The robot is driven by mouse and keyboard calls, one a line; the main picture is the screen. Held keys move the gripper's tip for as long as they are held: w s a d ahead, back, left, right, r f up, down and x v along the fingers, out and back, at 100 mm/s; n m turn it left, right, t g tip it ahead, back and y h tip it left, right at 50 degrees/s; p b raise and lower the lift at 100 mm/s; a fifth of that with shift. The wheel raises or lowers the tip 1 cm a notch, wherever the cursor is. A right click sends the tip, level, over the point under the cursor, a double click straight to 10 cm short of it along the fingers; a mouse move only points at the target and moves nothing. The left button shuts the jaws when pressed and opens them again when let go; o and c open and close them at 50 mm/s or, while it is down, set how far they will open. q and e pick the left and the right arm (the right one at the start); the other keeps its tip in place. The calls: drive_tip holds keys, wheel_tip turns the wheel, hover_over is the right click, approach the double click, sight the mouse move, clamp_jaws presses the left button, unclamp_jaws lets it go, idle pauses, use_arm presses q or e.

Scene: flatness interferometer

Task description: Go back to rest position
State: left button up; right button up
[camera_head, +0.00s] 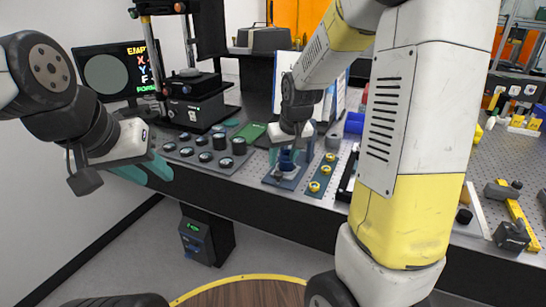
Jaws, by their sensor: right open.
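My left gripper (155,176) hangs at the left, in front of the bench's front edge. Its teal fingers show, but their overlap hides whether there is a gap between them. I see nothing held in it. My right gripper (287,164) points down over the bench, its teal fingers open on either side of a dark blue piece (287,160). That piece stands on a blue-grey plate (279,181). The fingers partly hide the piece, and I cannot tell whether they touch it.
A grey tray (181,157) with several dark round pieces lies left of my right gripper. A strip with yellow rings (314,186) lies right of it. A monitor (112,72) and an instrument (193,100) stand behind. Blocks (502,191) lie at right.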

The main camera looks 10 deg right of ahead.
drive_tip(key=shift+s+r, duration=0.1)
drive_tip(key=shift+r, duration=0.05)
drive_tip(key=s+r, duration=0.4)
drive_tip(key=s, duration=0.3)
drive_tip(key=s+r+m+t+y, duration=0.1)
drive_tip(key=s+r, duration=0.3)
drive_tip(key=s, duration=0.3)
drive_tip(key=s+r, duration=0.4)
drive_tip(key=s, duration=0.4)
drive_tip(key=shift+a+r+m+t, duration=0.15)
drive_tip(key=shift+r+m+t, duration=0.15)
drive_tip(key=shift+r, duration=0.05)
